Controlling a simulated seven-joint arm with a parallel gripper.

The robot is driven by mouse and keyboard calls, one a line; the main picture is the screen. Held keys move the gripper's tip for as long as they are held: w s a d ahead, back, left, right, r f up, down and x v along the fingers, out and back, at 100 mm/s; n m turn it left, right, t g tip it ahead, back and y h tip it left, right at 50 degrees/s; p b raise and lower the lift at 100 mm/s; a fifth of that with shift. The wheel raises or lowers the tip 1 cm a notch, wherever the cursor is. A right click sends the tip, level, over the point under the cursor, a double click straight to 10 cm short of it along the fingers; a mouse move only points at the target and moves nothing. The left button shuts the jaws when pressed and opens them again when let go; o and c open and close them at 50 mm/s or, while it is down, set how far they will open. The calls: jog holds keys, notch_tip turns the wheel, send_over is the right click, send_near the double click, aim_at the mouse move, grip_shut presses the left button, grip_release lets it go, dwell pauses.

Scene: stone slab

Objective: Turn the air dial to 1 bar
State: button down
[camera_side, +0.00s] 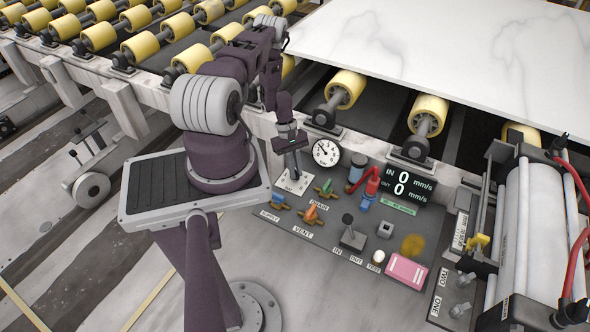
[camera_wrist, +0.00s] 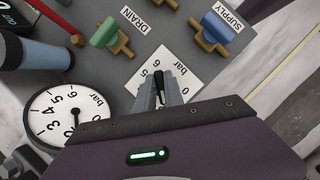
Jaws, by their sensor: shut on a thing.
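The air dial is a white square plate (camera_side: 300,186) with a black knob, at the upper left of the control panel. In the wrist view the plate (camera_wrist: 172,57) shows printed 0, 5, 6 and "bar", and the dark knob (camera_wrist: 159,84) stands between my fingers. My gripper (camera_side: 293,172) points down over the plate and is shut on the knob; in the wrist view its fingers (camera_wrist: 160,92) hide part of the scale. I cannot tell the knob's exact setting. A round bar gauge (camera_side: 326,152) with a black needle stands beside the dial, also in the wrist view (camera_wrist: 62,112).
Close by are the green drain valve (camera_side: 325,188), the blue supply valve (camera_wrist: 222,32) and the orange vent valve (camera_side: 311,213). A joystick (camera_side: 351,234), a speed display (camera_side: 408,186) and a pink switch (camera_side: 406,270) are further right. Yellow rollers and the white slab (camera_side: 450,60) lie behind.

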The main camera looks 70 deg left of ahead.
jog(key=shift+w+n+t+y, duration=0.15)
jog(key=shift+n+t, duration=0.3)
jog(key=shift+n, duration=0.7)
jog(key=shift+s+n+t+y, duration=0.1)
jog(key=shift+n+t+y, duration=0.25)
jog(key=shift+n, duration=0.8)
jog(key=c, duration=1.4)
grip_release()
jog(key=shift+c, duration=0.2)
jog(key=v, duration=0.7)
